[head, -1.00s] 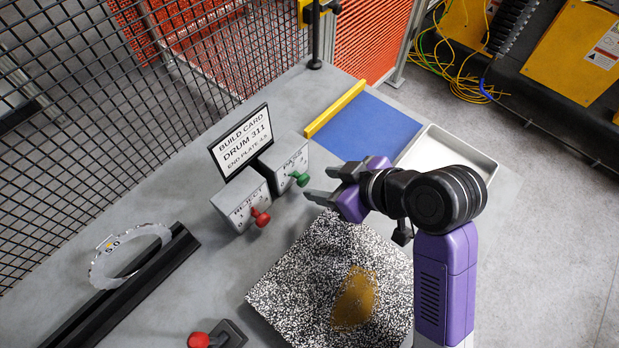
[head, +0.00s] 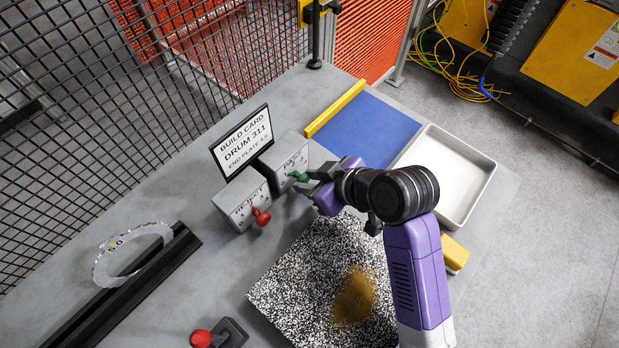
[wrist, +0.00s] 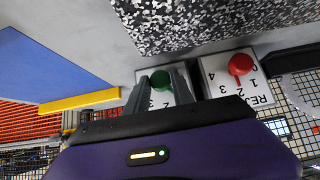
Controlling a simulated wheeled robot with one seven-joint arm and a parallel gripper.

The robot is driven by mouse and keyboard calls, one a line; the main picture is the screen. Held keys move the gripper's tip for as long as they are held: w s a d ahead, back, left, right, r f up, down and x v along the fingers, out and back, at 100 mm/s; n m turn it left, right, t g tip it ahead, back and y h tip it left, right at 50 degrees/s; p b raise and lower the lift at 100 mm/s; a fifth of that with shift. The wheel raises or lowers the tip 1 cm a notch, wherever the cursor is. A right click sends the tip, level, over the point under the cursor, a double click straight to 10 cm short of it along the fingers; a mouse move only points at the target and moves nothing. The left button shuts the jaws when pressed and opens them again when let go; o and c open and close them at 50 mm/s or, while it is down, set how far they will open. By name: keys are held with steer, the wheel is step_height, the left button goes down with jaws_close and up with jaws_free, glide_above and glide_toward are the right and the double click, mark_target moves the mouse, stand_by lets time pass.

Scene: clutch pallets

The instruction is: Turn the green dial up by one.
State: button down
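The green dial (head: 299,176) is a round knob on the sloped face of a grey box (head: 285,154) beside the build card. My gripper (head: 306,181) is at this dial, its fingers on either side of it. In the wrist view the green dial (wrist: 160,80) shows between the two fingertips (wrist: 163,77). The fingers stand apart, close to the knob; I cannot make out contact. The numbers around the green dial are partly hidden by the fingers, so its setting is unclear.
A red dial (head: 261,216) on a matching box stands close by on the left. The build card (head: 241,143) stands behind. A speckled mat (head: 290,285) lies in front. A blue mat (head: 365,130) with a yellow bar (head: 334,108) and a white tray (head: 428,135) are to the right.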

steer(key=shift+r+p, duration=0.1)
steer(key=shift+p, duration=0.25)
steer(key=shift+w+d+m+g+y+p, duration=0.1)
steer(key=shift+m+g+y+p, duration=0.3)
steer(key=shift+g+y+p, duration=0.15)
steer(key=shift+w+m+g+y, duration=0.1)
steer(key=shift+m+g+y, duration=0.25)
steer(key=shift+g, duration=0.2)
steer(key=g+y, duration=0.1)
steer(key=m+g+y, duration=0.1)
steer(key=m+y, duration=0.1)
steer(key=shift+w+d+f+g, duration=0.2)
steer(key=shift+f+g, duration=0.05)
steer(key=shift+g, duration=0.15)
steer(key=shift+m, duration=0.25)
steer(key=c, duration=1.1)
jaws_free()
steer(key=shift+d, duration=0.15)
